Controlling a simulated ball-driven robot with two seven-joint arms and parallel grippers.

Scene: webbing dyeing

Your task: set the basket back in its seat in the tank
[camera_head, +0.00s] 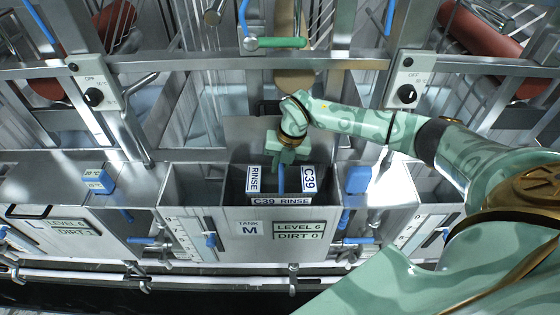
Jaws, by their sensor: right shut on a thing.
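The tank (283,224) stands at the centre front, with "TANK M", "LEVEL 6" and "DIRT 0" on its front. The basket (281,201), with white and blue "C39" and "RINSE" labels, shows at the tank's opening, just behind the front rim. I cannot tell whether it rests in its seat or hangs slightly above it. My right gripper (283,163) is over the basket, pointing down and shut on its blue handle (281,180). The fingertips and the basket's lower part are hidden. My left gripper is not in view.
A blue box (358,179) sits right of the tank and another blue box (98,181) at the left. Control boxes with black knobs (407,93) hang on the metal frame behind. A green bar (282,43) and red rollers (480,35) are at the back.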

